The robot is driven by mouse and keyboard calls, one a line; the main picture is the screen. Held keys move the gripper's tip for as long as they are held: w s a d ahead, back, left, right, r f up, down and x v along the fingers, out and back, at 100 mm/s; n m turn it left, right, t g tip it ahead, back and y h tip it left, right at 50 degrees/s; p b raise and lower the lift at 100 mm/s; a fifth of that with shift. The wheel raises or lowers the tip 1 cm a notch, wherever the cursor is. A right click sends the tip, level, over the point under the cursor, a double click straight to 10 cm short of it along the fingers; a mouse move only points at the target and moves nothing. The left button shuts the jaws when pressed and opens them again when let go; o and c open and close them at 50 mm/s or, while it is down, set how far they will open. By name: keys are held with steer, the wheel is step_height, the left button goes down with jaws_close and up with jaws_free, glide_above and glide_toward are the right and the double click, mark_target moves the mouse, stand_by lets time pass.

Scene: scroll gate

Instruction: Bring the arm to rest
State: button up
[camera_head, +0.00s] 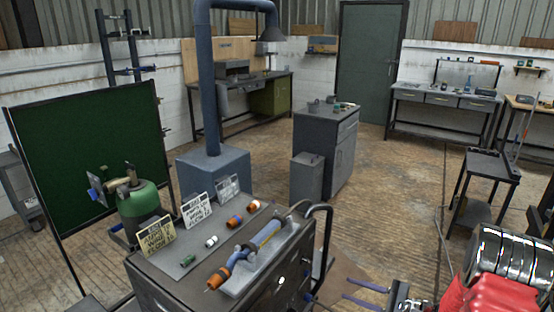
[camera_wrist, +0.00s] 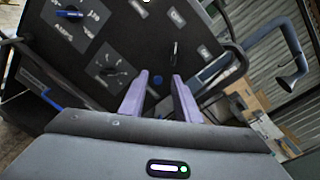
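My gripper (camera_head: 345,289) shows at the bottom of the head view, right of the grey cart, with two slim purple fingers spread apart and nothing between them. In the wrist view my gripper (camera_wrist: 160,75) is also open and empty. Its fingers point toward a dark panel (camera_wrist: 85,50) with a blue-handled knob (camera_wrist: 70,14), a black knob (camera_wrist: 112,72) and pale labels. I cannot tell how far the panel is from the fingertips. Part of my red and silver body shows at the lower right of the head view.
The grey cart (camera_head: 165,270) carries a blue and orange torch-like tool (camera_head: 235,268), small cylinders and label cards. A black handle rail (camera_head: 327,240) stands at its right end. A small dark table (camera_head: 490,165) stands to the right. Floor (camera_head: 400,205) is open beyond my gripper.

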steer(key=s+a+r+n+g+h, duration=0.1)
steer(key=s+a+n+g+h, duration=0.2)
steer(key=s+g, duration=0.35)
steer(key=s+a+n+g+h, duration=0.2)
steer(key=s+a+n+g, duration=0.15)
steer(key=s, duration=0.65)
steer(key=s+a+r+n+t+h, duration=0.2)
steer(key=s+r+n+t+h, duration=0.1)
steer(key=r, duration=0.8)
steer(key=s+a+r+n+t+h, duration=0.2)
steer(key=s+r+n+h, duration=0.4)
steer(key=r, duration=0.5)
steer(key=shift+s+n+t, duration=0.5)
steer(key=shift+s+n, duration=0.05)
steer(key=shift+n, duration=0.3)
steer(key=shift+a+r, duration=0.1)
steer(key=shift+a, duration=0.1)
